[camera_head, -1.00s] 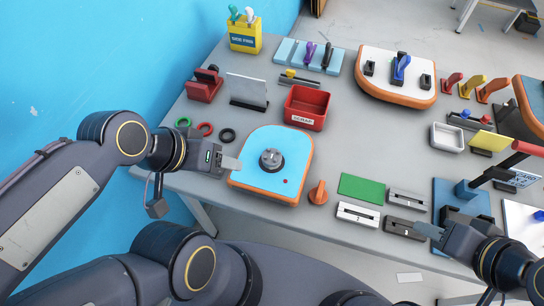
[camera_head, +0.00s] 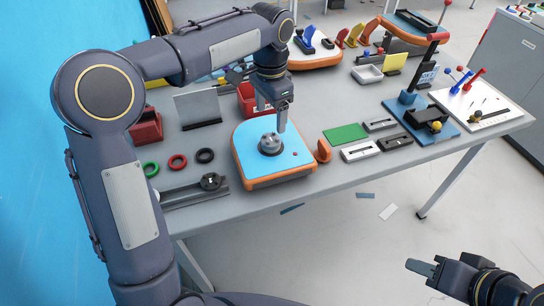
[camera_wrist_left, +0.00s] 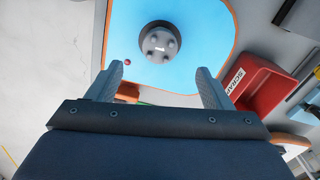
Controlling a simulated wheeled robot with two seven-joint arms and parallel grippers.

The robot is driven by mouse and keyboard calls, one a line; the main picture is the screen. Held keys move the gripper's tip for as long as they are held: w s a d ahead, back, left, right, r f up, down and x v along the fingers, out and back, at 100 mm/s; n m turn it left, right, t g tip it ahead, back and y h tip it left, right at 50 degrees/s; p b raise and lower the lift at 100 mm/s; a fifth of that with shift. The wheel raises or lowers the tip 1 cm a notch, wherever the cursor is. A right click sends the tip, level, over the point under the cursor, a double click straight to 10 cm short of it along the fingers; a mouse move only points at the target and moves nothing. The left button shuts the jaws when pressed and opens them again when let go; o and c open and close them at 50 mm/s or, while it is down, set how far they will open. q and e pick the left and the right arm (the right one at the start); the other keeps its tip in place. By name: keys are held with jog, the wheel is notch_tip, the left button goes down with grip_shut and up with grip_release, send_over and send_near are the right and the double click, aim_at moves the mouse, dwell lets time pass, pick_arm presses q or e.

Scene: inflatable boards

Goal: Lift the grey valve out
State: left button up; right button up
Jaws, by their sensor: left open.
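The grey valve (camera_head: 270,144) is a round grey piece with a dark base ring, seated on the blue face of an orange-edged board (camera_head: 249,165). In the left wrist view the valve (camera_wrist_left: 159,42) shows from above, with several dark dots on its top. My left gripper (camera_head: 282,128) points down just behind and right of the valve in the head view. In the wrist view its fingers (camera_wrist_left: 159,80) are wide apart with nothing between them, and the valve lies beyond the tips. My right gripper (camera_head: 420,267) is off the table at lower right; its finger gap is unclear.
A red bin (camera_head: 247,97) stands behind the board, partly hidden by my arm. An orange knob (camera_head: 323,151) sits close to its right edge. A green plate (camera_head: 345,133) lies further right. Green, red and black rings (camera_head: 205,156) lie left.

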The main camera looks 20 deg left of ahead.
aim_at(271, 139)
pick_arm(q)
notch_tip(271, 139, down, 8)
jog(key=shift+r, duration=0.1)
dwell(0.4)
jog(key=shift+c, duration=0.3)
jog(key=c, duration=1)
